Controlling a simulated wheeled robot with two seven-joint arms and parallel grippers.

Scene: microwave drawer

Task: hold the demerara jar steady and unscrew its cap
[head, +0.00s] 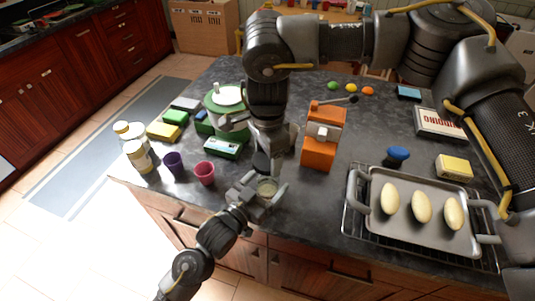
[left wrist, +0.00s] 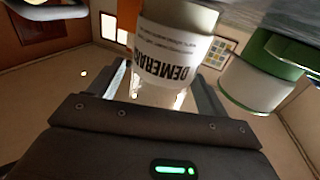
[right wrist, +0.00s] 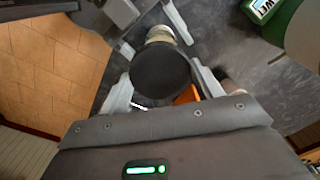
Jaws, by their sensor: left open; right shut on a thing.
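The demerara jar (head: 267,187) is near the counter's front edge, uncapped, with its round mouth facing up in the head view. Its white label (left wrist: 172,58) fills the middle of the left wrist view. My left gripper (head: 262,195) is open, with its fingers on either side of the jar. My right gripper (right wrist: 160,80) is shut on the dark round cap (right wrist: 160,68), just above the jar and apart from it. The cap (head: 261,161) also shows in the head view below my right wrist. I cannot tell whether the jar's base touches the counter.
Purple (head: 173,161) and red (head: 205,173) cups and white jars (head: 138,155) stand left. A green round item (head: 224,97) is behind them. An orange box (head: 321,140) stands close right, and a metal tray (head: 418,235) with pale loaves lies farther right.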

